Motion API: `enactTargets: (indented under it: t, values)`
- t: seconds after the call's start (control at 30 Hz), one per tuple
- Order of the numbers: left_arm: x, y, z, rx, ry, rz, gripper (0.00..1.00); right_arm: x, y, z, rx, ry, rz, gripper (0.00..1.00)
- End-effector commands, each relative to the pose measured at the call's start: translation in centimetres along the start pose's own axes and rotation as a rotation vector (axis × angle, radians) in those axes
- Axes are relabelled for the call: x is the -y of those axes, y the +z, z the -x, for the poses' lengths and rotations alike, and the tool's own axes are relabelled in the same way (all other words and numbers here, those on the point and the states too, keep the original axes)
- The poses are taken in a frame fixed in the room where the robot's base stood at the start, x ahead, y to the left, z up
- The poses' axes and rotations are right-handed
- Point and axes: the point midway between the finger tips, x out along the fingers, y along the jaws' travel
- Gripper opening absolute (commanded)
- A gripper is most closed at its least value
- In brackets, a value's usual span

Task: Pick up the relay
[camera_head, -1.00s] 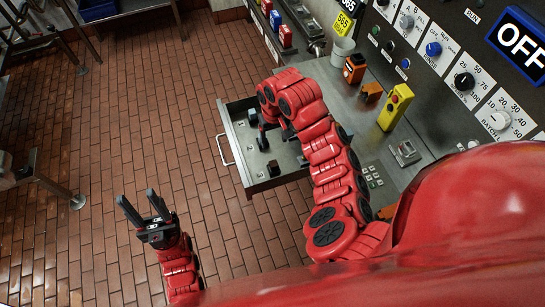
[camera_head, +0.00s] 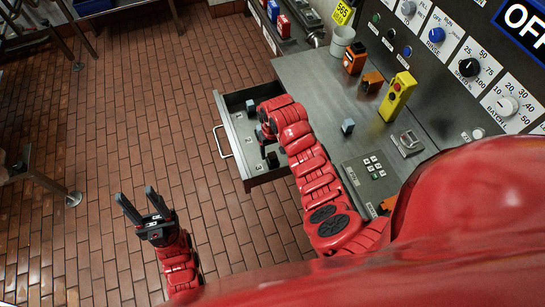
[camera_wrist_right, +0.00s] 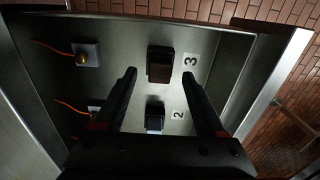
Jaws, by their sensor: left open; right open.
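In the right wrist view, a dark block that looks like the relay (camera_wrist_right: 160,62) sits on the drawer floor beside the label 3. A second dark block with a pale bluish face (camera_wrist_right: 154,116) sits beside the label 2. My right gripper (camera_wrist_right: 159,72) is open and empty. Its fingers point at the block by label 3, one on each side in this view; I cannot tell the height gap. In the head view, the right gripper is over the open drawer (camera_head: 222,112) and partly hidden by its arm. My left gripper (camera_head: 134,193) is open and empty over the brick floor.
Connectors with orange wires (camera_wrist_right: 86,53) stand at the drawer's left side in the wrist view. The drawer walls surround the blocks. On the steel counter are a small grey-blue block (camera_head: 348,126), a yellow button box (camera_head: 397,97), a keypad (camera_head: 373,168) and a grey cup (camera_head: 342,42).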

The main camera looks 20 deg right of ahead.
Motion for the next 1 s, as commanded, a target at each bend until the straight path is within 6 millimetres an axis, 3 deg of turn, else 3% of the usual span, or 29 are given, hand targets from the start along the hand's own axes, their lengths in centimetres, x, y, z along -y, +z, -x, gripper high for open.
enactTargets:
  t: [0.13, 0.33, 0.7, 1.0]
  values:
    - [0.1, -0.2, -1.4, 0.0, 0.0, 0.0, 0.5, 0.0, 0.0, -1.1, 0.005, 0.0, 0.0, 0.72]
    - [0.1, -0.3, -1.7, 0.0, 0.0, 0.0, 0.5, 0.0, -0.1, -3.0, 0.003, -0.001, -0.002, 0.72]
    - [0.1, -0.3, -1.8, 0.0, 0.0, 0.0, 0.5, 0.0, -0.2, -3.5, -0.001, -0.001, 0.0, 0.72]
    - [0.1, -0.3, -1.8, 0.0, 0.0, 0.0, 0.5, 0.0, -0.2, -3.5, -0.002, -0.001, 0.0, 0.18]
